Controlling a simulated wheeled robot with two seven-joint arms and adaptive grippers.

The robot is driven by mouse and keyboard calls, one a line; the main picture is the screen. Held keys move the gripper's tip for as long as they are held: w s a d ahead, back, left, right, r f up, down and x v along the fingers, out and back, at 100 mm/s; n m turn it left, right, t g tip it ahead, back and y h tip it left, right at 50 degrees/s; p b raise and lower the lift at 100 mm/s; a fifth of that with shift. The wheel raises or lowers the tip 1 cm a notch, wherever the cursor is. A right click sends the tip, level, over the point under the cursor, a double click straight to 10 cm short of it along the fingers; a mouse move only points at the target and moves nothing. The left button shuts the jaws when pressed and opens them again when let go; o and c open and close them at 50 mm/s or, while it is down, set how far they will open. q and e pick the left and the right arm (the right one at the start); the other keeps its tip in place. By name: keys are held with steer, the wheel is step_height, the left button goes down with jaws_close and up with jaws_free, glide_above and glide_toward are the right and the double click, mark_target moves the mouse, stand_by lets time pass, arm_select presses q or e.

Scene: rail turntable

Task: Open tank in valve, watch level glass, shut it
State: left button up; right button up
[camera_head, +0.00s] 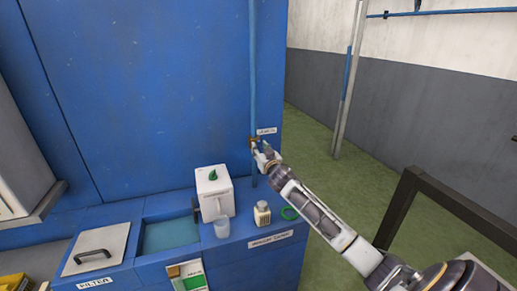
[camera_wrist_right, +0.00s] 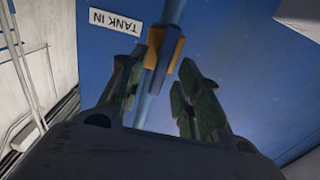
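The tank in valve (camera_wrist_right: 154,42) is a brass-coloured body with a blue lever on a blue vertical pipe, beside a white TANK IN label (camera_wrist_right: 115,22). In the head view the valve (camera_head: 254,141) sits on the right side of the blue panel, mostly behind my gripper. My right gripper (camera_wrist_right: 158,85) is open, its green-padded fingers apart on either side of the pipe line, with the valve just beyond the tips. In the head view the right gripper (camera_head: 264,155) is at the valve. I cannot make out a level glass. My left gripper is out of view.
An open basin (camera_head: 170,236) is at left. A dark frame (camera_head: 400,205) stands at right.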

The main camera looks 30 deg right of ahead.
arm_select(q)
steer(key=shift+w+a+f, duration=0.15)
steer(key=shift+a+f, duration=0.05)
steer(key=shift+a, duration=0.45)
arm_select(e)
steer(key=shift+x, duration=1.2)
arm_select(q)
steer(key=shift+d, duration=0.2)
arm_select(e)
steer(key=shift+c, duration=0.3)
jaws_close()
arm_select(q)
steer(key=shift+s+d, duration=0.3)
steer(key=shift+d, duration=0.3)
